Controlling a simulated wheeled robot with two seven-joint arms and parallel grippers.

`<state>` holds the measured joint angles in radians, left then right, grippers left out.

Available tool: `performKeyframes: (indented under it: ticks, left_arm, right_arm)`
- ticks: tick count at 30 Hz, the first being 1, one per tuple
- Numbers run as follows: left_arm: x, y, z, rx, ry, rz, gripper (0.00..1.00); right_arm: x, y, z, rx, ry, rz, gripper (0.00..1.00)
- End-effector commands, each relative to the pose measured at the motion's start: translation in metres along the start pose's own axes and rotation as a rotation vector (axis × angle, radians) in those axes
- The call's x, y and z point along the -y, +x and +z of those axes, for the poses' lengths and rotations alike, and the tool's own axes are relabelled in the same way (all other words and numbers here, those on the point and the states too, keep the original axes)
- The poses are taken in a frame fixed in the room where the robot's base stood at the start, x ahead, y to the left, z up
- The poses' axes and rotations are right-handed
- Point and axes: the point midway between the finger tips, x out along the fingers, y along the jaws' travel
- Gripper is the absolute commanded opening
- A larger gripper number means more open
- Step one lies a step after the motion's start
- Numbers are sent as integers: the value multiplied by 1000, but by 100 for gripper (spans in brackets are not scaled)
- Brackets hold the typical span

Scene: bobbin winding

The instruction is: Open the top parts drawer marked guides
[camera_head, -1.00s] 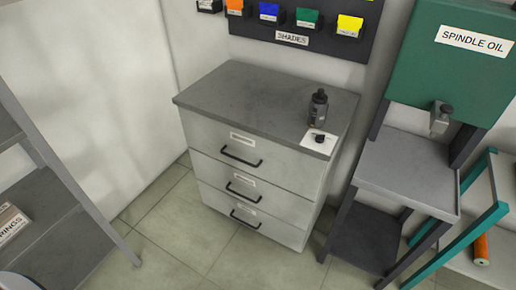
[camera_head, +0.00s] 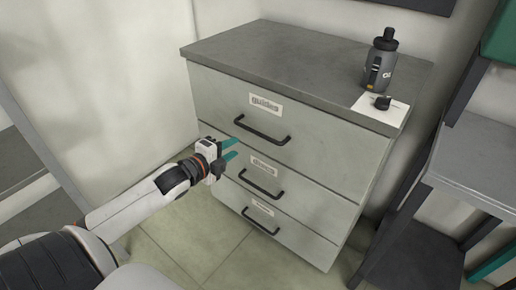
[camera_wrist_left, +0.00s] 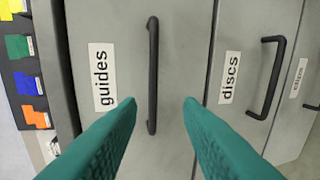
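The grey cabinet has three drawers. The top drawer (camera_head: 310,138), labelled guides, is shut and has a black bar handle (camera_head: 262,132). In the left wrist view the guides label (camera_wrist_left: 102,77) and its handle (camera_wrist_left: 152,75) show sideways, with the handle between the two fingers in the picture. My left gripper (camera_head: 232,149) has teal fingers, is open and empty, and is in front of the cabinet, near the left end of the top handle. I cannot tell exactly how far the fingertips are from it. My right gripper is not in view.
The discs drawer (camera_head: 305,184) and the lowest drawer (camera_head: 290,228) are shut below. A dark bottle (camera_head: 380,62) and a black knob on a white card (camera_head: 396,112) stand on the cabinet top (camera_head: 290,55). A grey shelf stand (camera_head: 475,165) is at the right.

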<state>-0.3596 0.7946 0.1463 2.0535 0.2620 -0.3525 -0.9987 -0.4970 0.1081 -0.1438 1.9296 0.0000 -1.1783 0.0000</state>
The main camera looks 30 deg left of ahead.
Motion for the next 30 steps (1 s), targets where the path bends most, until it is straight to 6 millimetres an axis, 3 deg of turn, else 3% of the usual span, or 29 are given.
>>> performKeyframes:
  ticks: [8, 24, 30]
  left_arm:
    - [-9, 15, 6, 16, 29, 22, 33]
    - [-9, 98, 7, 15, 26, 20, 33]
    - [-9, 115, 8, 16, 27, 18, 33]
  right_arm:
    - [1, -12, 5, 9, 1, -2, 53]
    - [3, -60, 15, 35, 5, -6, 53]
    - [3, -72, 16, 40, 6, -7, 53]
